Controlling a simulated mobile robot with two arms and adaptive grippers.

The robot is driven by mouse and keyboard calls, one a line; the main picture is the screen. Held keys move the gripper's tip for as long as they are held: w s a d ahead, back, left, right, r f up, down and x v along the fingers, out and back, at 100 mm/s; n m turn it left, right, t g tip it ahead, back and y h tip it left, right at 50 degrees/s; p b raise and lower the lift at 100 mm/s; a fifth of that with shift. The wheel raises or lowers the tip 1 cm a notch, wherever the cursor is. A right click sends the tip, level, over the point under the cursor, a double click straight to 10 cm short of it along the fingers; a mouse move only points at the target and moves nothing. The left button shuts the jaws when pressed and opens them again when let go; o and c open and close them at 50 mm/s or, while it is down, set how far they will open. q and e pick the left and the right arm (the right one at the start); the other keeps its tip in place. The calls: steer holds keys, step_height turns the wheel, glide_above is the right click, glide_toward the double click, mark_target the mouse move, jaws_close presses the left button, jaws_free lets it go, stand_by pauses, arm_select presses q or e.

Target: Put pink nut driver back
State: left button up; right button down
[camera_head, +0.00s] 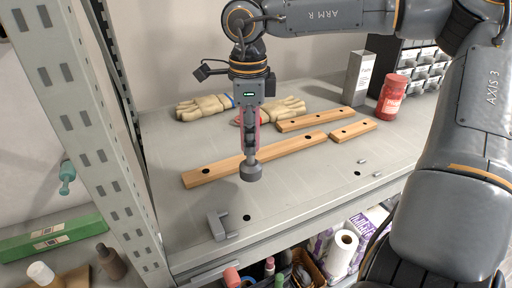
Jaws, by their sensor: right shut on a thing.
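My right gripper (248,140) hangs fingers-down over the middle of the grey shelf top (320,190). It is shut on the pink nut driver (258,128). Only a pink strip of the driver shows between and beside the fingers. A grey round end (250,173) sticks out below the fingers, in front of the long wooden strip. I cannot tell whether this end touches anything. A long wooden strip with dark holes (215,172) lies behind it. Two shorter wooden strips (315,118) (353,130) lie farther back. My left gripper is not in view.
Work gloves (203,107) lie at the back. A red jar (392,95), a grey box (358,75) and a bin cabinet (420,65) stand at back right. A grey bracket (217,225) sits at the front edge. A rack post (75,110) rises at left. The front right is mostly clear.

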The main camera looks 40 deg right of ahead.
steer(key=shift+w+d+f, duration=0.1)
steer(key=shift+d+f, duration=0.6)
steer(key=shift+f, duration=0.05)
steer(key=shift+d+f, duration=0.15)
steer(key=shift+f, duration=0.05)
steer(key=shift+w+d+f, duration=0.1)
steer(key=shift+d+f, duration=0.05)
steer(key=shift+f, duration=0.1)
steer(key=f+p, duration=0.1)
steer(key=f, duration=0.2)
steer(key=shift+d+f, duration=0.15)
steer(key=shift+d, duration=0.05)
steer(key=shift+f, duration=0.1)
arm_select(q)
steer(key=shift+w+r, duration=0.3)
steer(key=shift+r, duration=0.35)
